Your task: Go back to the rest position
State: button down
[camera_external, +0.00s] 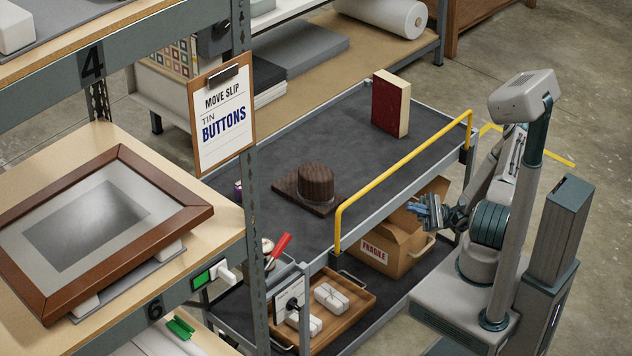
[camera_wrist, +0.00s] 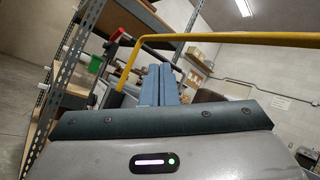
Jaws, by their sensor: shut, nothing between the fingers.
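My gripper (camera_external: 421,208) is at the right of the external view, beside the cart's yellow rail and close to my own body. Its blue fingers are together with nothing between them. In the wrist view the fingers (camera_wrist: 158,86) point away from the camera, side by side. My arm is folded near my column. The cart (camera_external: 270,155) stands in front of me with a dark top deck.
A yellow rail (camera_external: 400,175) edges the cart on my side. A dark wooden block (camera_external: 316,180) and a red book (camera_external: 385,105) stand on the top deck. Below are a cardboard box (camera_external: 395,248) and a wooden tray (camera_external: 350,312). A shelf rack (camera_external: 255,230) stands at left.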

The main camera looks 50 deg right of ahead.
jog(key=s+a+r+n+g+h, duration=0.35)
jog(key=s+n+g+h, duration=0.25)
jog(key=n+g+h, duration=0.65)
notch_tip(320, 180, up, 13)
jog(key=w+n+t+h, duration=0.1)
jog(key=n+t+h, duration=0.2)
jog(key=h, duration=0.7)
jog(key=shift+t, duration=1.25)
jog(key=shift+w+a, duration=0.1)
jog(key=shift+a, duration=0.05)
